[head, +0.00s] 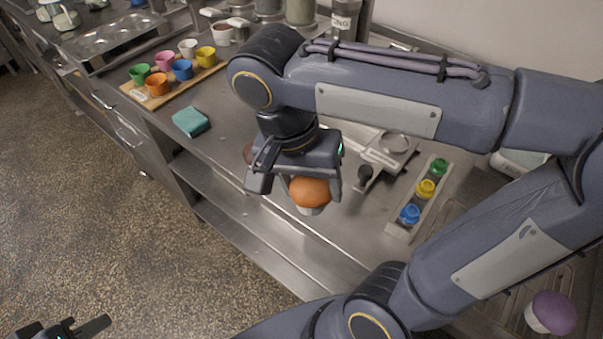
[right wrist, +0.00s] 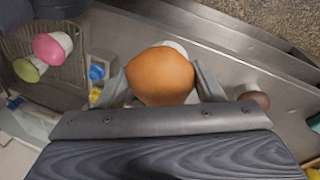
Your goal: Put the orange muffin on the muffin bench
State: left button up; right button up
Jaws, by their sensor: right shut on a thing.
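The orange muffin (head: 310,192) has a rounded orange top and a pale cup. My right gripper (head: 290,190) is shut on it and holds it over the steel counter near its front edge. In the right wrist view, the orange muffin (right wrist: 160,75) sits between the two fingers. My left gripper (head: 65,330) is at the bottom left, cut by the frame edge, over the floor and empty as far as it shows. No surface is clearly marked as the muffin bench; the steel counter (head: 235,170) runs beneath my right gripper.
A brown round thing (right wrist: 254,98) lies near the muffin. A tray with coloured jars (head: 426,190) stands right. A purple muffin (head: 551,313) is on a rack at lower right.

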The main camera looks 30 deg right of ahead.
jog(key=w, duration=0.1)
jog(key=w+d+f, duration=0.1)
jog(key=w, duration=0.1)
jog(key=w+f, duration=0.1)
jog(key=shift+w+d, duration=0.15)
jog(key=shift+d, duration=0.15)
jog(key=w+f, duration=0.1)
jog(key=w+d+f, duration=0.1)
jog(key=w+f, duration=0.2)
jog(key=f, duration=0.1)
jog(key=shift+w+d+f, duration=0.2)
jog(key=shift+w+d, duration=0.1)
jog(key=shift+d, duration=0.1)
jog(key=shift+w+d+f, duration=0.1)
jog(key=shift+w+f, duration=0.1)
jog(key=shift+f, duration=0.1)
jog(key=shift+w+f, duration=0.15)
jog(key=shift+f, duration=1.55)
jog(key=shift+f, duration=0.1)
jog(key=shift+f, duration=0.15)
jog(key=o, duration=0.7)
jog(key=shift+o, duration=0.2)
